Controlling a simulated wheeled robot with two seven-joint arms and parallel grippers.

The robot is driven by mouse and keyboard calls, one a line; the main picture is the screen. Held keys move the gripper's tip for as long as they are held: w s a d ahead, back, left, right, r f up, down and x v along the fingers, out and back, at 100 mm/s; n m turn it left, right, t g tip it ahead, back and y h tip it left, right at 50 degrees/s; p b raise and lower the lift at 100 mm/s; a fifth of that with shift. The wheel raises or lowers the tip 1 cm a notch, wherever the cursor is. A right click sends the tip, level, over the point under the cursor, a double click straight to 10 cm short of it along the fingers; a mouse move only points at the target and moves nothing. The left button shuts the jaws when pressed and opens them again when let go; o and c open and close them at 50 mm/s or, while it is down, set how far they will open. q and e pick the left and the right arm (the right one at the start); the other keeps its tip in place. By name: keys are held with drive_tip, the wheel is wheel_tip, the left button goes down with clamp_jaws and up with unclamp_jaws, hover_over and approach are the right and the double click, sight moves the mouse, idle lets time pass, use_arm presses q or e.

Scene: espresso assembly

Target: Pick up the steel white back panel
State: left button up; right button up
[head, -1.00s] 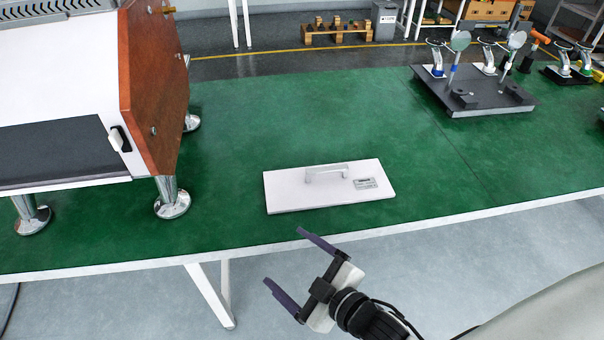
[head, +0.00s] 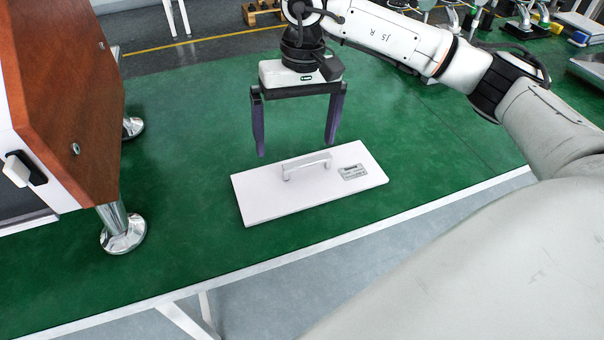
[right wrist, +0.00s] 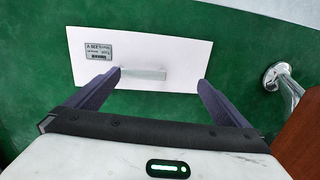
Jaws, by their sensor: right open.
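The white back panel (head: 265,200) lies flat on the green table, with a raised handle (head: 307,165) on its top and a grey label at the right. In the right wrist view the panel (right wrist: 180,48) lies ahead of my fingers, with its handle (right wrist: 143,73) between them in the picture. My right gripper (head: 296,147) is open and empty, fingers pointing down, above and just behind the panel. Its fingers appear apart from the handle. In the right wrist view both fingertips of my right gripper (right wrist: 160,78) show wide apart. My left gripper is not in view.
A machine with a wooden side panel (head: 65,90) and a steel foot (head: 122,232) stands on the table (head: 190,240) at the left. Metal parts stand at the far right. The table around the panel is clear.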

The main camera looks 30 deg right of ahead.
sight(309, 163)
drive_tip(key=shift+h, duration=0.5)
drive_tip(key=d+f, duration=0.1)
drive_tip(key=f, duration=0.2)
drive_tip(key=d+f, duration=0.1)
drive_tip(key=f, duration=0.2)
drive_tip(key=d+f+b, duration=0.1)
drive_tip(key=f, duration=0.2)
drive_tip(key=shift+w+d, duration=0.15)
drive_tip(key=c, duration=1.7)
drive_tip(key=shift+w+r, duration=0.1)
drive_tip(key=shift+r, duration=0.05)
drive_tip(key=shift+c, duration=1)
